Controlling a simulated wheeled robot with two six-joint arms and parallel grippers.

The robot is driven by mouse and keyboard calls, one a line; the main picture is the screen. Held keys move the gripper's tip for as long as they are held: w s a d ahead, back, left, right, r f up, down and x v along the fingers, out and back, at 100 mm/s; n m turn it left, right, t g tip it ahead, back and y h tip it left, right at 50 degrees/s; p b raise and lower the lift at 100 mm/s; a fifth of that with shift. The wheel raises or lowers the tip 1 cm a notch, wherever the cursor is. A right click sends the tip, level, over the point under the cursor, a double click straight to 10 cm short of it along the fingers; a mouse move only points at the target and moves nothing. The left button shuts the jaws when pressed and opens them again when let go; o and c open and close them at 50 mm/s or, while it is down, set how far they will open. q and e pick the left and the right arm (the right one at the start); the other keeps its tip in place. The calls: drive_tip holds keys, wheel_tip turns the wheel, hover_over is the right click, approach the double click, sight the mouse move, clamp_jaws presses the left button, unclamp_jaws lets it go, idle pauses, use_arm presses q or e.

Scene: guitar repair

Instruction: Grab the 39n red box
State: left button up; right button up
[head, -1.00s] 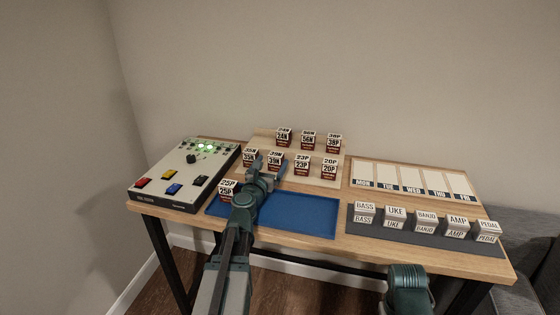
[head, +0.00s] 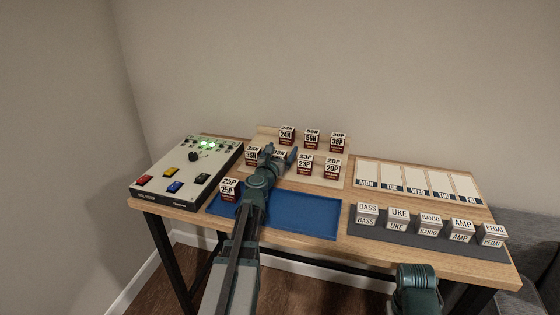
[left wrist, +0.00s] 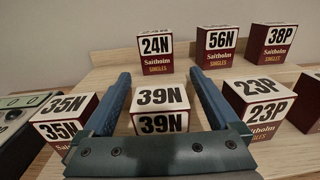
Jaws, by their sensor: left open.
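The 39N red box (left wrist: 160,97) sits on the light wooden rack, with a white top and front label over dark red sides. In the left wrist view it stands between the two blue-green fingers of my left gripper (left wrist: 160,92), with a gap at each side. The left gripper (head: 278,152) is open and mostly hides this box in the head view. A second arm part of mine (head: 415,285) shows at the lower right of the head view, without visible fingers.
The 35N box (left wrist: 65,118) is close left and the 23P box (left wrist: 262,103) close right. The 24N (left wrist: 156,53), 56N (left wrist: 221,46) and 38P (left wrist: 273,45) boxes stand behind.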

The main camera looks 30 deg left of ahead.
use_arm(q)
clamp_jaws()
idle(0.3)
use_arm(e)
drive_tip(key=shift+r, duration=0.1)
